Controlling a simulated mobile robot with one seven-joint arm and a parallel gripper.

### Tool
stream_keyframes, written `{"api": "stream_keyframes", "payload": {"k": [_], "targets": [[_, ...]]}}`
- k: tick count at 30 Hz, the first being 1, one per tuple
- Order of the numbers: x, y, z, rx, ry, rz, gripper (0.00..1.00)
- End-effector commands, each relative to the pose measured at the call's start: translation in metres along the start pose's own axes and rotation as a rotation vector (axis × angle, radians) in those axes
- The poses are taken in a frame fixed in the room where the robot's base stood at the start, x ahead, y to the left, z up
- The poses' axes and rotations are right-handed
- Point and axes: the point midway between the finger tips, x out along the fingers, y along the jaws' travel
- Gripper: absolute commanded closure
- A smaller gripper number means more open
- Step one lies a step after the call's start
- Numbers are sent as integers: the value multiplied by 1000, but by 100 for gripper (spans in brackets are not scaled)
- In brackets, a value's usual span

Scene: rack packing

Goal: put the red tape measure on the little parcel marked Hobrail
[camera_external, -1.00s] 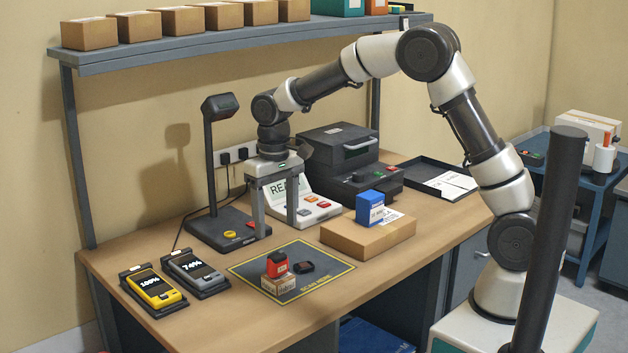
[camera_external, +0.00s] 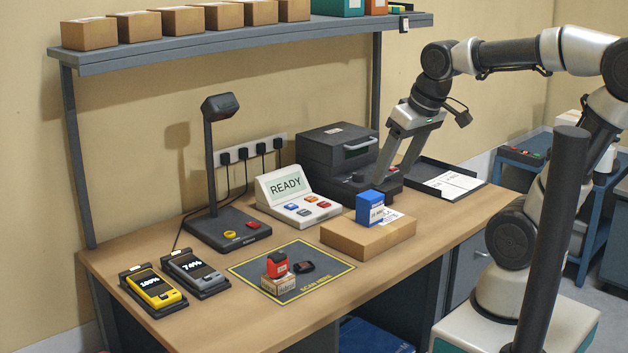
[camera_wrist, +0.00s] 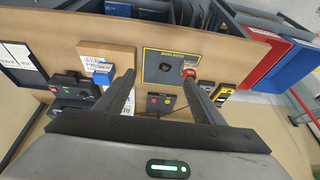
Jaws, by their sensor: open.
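The red tape measure (camera_external: 277,264) sits on top of a little cardboard parcel (camera_external: 278,284) on the dark scan mat with a yellow border (camera_external: 318,287). The parcel's print is too small to read. In the wrist view the red tape measure (camera_wrist: 189,72) shows near the mat's edge, past one of my fingers. My gripper (camera_external: 392,178) is open and empty. It is above the bench at the right, near the black printer, well away from the tape measure and parcel. Both fingers (camera_wrist: 160,85) spread wide in the wrist view.
A small dark object (camera_external: 303,267) lies on the mat beside the parcel. A larger carton (camera_external: 368,237) with a blue box (camera_external: 370,207) on it stands between my gripper and the mat. A READY console (camera_external: 298,198), a lamp stand (camera_external: 212,165) and two handheld scanners (camera_external: 157,289) occupy the bench.

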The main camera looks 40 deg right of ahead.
Motion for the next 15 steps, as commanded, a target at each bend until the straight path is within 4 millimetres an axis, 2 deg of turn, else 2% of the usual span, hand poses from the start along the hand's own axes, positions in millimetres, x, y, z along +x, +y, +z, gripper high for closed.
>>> {"api": "stream_keyframes", "payload": {"k": [1, 3, 6, 15], "targets": [[-6, 6, 13, 2, 36, 9, 38], [-8, 11, 27, -1, 63, 17, 38], [-8, 15, 39, -4, 85, 25, 38], [-8, 16, 44, -6, 92, 27, 38]]}}
